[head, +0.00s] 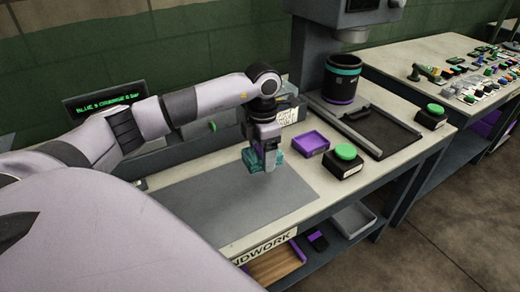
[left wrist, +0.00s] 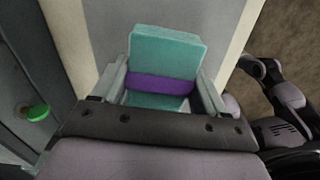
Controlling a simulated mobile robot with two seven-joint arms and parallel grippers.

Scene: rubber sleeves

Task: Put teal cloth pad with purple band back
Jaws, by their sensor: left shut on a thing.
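The teal cloth pad with a purple band (left wrist: 165,52) is between the fingers of my left gripper (left wrist: 160,88) in the left wrist view. The fingers are shut on it around the purple band. In the head view the teal pad (head: 250,158) shows partly behind my left gripper (head: 266,160), above the grey mat (head: 225,200) near its far right part. A small purple tray (head: 310,144) stands to the right of the gripper.
A black box with a green button (head: 345,153) stands right of the purple tray. Behind are a black tray (head: 382,132) and a dark canister (head: 341,80) under a machine. A shelf below holds a grey bin (head: 353,219). A second table (head: 400,58) carries many small parts.

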